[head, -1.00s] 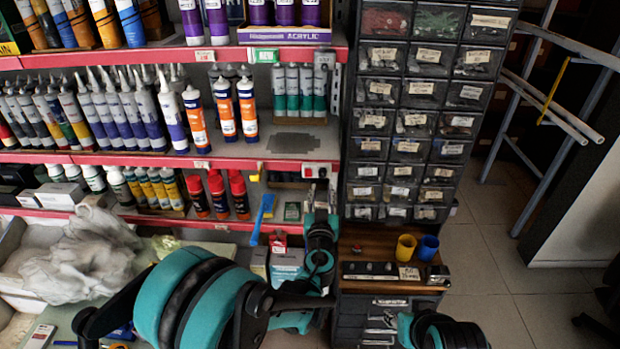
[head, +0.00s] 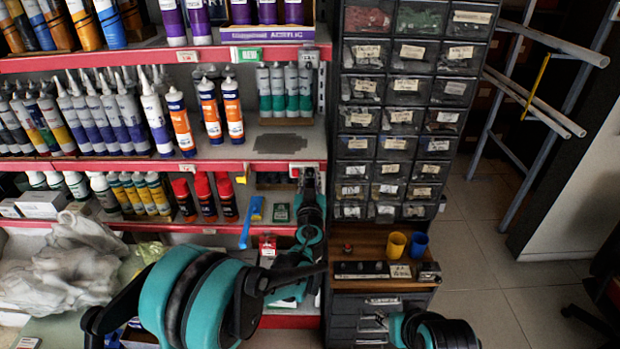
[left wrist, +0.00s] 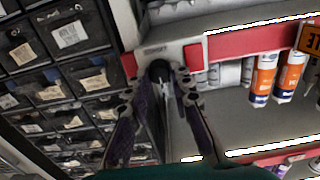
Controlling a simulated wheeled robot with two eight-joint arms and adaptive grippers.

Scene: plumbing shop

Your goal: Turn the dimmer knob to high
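The dimmer is a small pale grey box on the red shelf edge, with a dark round knob (left wrist: 159,71) on its face in the left wrist view. In the head view the dimmer box (head: 297,166) is mostly hidden behind my left gripper (head: 310,182). In the left wrist view my left gripper (left wrist: 165,80) has its two fingertips apart, one on each side of the knob. I cannot tell whether they touch it. The knob's pointer and marks are not readable.
A small-parts drawer cabinet (head: 398,146) stands just right of the shelf. A blue tool (head: 251,222) hangs at the shelf edge left of my gripper. Orange-white tubes (head: 210,112) stand above. Yellow (head: 395,244) and blue cups stand on the wooden top at lower right.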

